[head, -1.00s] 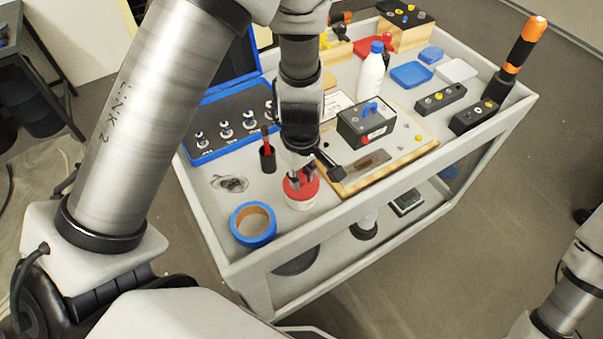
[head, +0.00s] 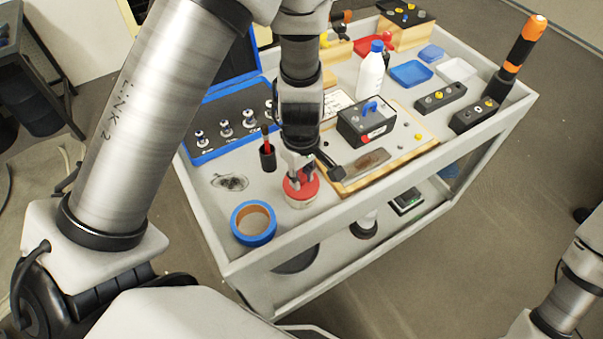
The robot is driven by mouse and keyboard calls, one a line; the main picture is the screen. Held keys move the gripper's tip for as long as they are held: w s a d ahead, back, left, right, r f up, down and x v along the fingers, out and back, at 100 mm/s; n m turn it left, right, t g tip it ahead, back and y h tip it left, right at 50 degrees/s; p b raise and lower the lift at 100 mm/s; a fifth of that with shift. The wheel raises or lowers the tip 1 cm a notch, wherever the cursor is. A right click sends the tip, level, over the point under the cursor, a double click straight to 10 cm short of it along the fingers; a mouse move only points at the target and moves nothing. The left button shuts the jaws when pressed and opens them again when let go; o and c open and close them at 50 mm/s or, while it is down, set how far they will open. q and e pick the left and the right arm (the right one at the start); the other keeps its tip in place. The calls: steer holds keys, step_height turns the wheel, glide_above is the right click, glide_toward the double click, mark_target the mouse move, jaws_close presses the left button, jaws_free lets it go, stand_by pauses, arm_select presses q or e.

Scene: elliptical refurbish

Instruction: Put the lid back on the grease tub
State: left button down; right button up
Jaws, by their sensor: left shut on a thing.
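The grease tub (head: 301,203) is a small pale tub standing on the cart top near its front edge. The red lid (head: 310,187) sits at the top of the tub, and I cannot tell whether it is fully seated. My left gripper (head: 299,182) points down from above and is shut on the red lid. Its fingers hide part of the lid. My right gripper is out of view; only a part of my right arm shows at the lower right.
A blue tape roll (head: 254,223) lies just left of the tub. A dark cup with a red item (head: 267,157) stands behind it. A wooden board with a black box (head: 366,123) lies to the right. A blue socket case (head: 222,128) is behind left. A white bottle (head: 370,76) stands further back.

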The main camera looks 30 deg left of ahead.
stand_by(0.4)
arm_select(q)
steer(key=shift+c, duration=2)
jaws_free()
step_height(320, 180, up, 7)
steer(key=p, duration=0.7)
jaws_close()
